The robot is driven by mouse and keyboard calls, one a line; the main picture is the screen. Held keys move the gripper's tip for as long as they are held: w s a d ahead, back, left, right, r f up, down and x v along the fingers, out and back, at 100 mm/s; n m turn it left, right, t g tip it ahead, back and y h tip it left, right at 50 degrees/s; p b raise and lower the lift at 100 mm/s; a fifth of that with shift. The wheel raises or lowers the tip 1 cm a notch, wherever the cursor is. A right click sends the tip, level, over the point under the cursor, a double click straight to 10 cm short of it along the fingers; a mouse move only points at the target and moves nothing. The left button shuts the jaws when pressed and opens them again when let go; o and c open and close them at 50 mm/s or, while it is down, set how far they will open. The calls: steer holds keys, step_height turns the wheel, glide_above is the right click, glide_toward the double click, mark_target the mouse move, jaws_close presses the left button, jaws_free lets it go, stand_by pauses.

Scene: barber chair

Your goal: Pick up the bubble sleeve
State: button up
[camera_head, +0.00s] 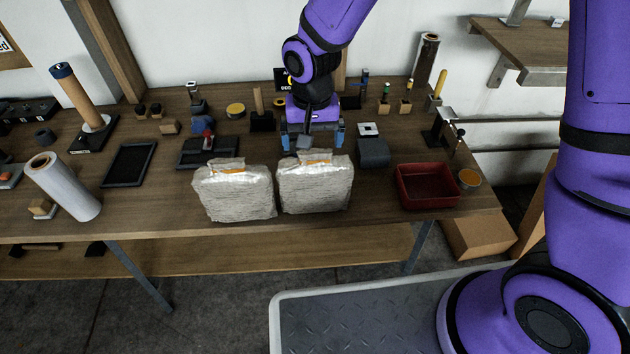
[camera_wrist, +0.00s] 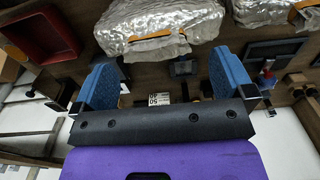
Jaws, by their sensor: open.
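Two pale, crinkled bubble sleeves with orange labels stand side by side near the table's front edge. In the head view they are the left bubble sleeve (camera_head: 235,190) and the right bubble sleeve (camera_head: 315,186). My gripper (camera_head: 312,136) is just behind and above the right one, open, with nothing seen between its blue fingers. In the wrist view the right bubble sleeve (camera_wrist: 160,32) lies beyond my gripper (camera_wrist: 165,78), centred ahead of the fingers. The left bubble sleeve (camera_wrist: 265,15) shows there at the upper right, partly cut off. I cannot tell whether a finger touches a sleeve.
A red tray (camera_head: 428,187) stands right of the sleeves, with a grey block (camera_head: 373,153) behind. A black tray (camera_head: 129,165) and a leaning white roll (camera_head: 62,187) are on the left. Several small tools line the back.

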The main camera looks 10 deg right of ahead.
mark_target(315, 152)
steer(key=f, duration=0.5)
steer(key=shift+w+d, duration=0.15)
steer(key=shift+d, duration=0.15)
steer(key=shift+r, duration=0.1)
steer(key=shift+c, duration=0.2)
steer(key=c, duration=1.1)
